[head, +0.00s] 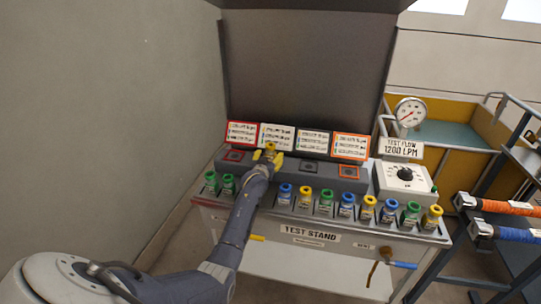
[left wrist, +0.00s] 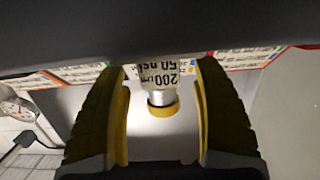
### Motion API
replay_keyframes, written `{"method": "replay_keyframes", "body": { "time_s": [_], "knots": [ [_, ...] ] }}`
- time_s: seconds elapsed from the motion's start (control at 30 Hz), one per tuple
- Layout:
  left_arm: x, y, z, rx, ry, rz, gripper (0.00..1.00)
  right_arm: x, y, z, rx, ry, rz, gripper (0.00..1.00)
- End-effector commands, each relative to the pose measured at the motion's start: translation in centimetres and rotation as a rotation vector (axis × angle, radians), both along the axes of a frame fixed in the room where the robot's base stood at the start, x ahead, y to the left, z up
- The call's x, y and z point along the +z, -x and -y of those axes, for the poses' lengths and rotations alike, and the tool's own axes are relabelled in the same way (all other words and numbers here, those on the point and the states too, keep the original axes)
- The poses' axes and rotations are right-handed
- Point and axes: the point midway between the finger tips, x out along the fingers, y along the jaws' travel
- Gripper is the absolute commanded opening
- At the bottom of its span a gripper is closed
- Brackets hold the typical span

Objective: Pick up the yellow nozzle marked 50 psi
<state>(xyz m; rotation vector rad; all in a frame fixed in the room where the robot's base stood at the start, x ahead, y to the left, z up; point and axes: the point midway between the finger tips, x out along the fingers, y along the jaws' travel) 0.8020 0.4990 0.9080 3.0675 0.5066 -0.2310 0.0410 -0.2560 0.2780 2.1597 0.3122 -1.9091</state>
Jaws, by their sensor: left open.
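A nozzle with a yellow ring (left wrist: 162,109) shows in the left wrist view. Its pale label reads 50 psi and 200, upside down. In the head view its yellow top (head: 270,148) shows at the back ledge of the test stand, below the second sign. My left gripper (head: 270,158) is there, with its yellow fingers open on either side of the nozzle. In the left wrist view gaps show between the nozzle and both fingers. Other yellow nozzles (head: 305,197) stand in the front row; their labels are too small to read. My right gripper is not in view.
The front row of the test stand (head: 310,235) holds several blue, green and yellow nozzles close together. Dark square spots (head: 311,167) on the ledge are bare. A dial box (head: 405,180) and round gauge (head: 410,112) stand right. A wall is close on the left.

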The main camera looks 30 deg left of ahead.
Motion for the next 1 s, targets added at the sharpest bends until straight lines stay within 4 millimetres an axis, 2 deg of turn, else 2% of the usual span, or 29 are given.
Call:
{"method": "replay_keyframes", "body": {
  "time_s": [0.23,0.6,1.0],
  "knots": [
    [-0.3,-1.7,-0.6,0.000,0.000,0.000,0.67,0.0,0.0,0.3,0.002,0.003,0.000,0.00],
    [-0.3,-1.9,-0.6,-0.001,0.000,0.000,0.67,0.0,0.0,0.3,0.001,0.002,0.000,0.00],
    [-0.3,-1.9,-0.6,-0.001,0.000,0.000,0.21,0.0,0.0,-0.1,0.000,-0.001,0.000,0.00]
  ]
}}
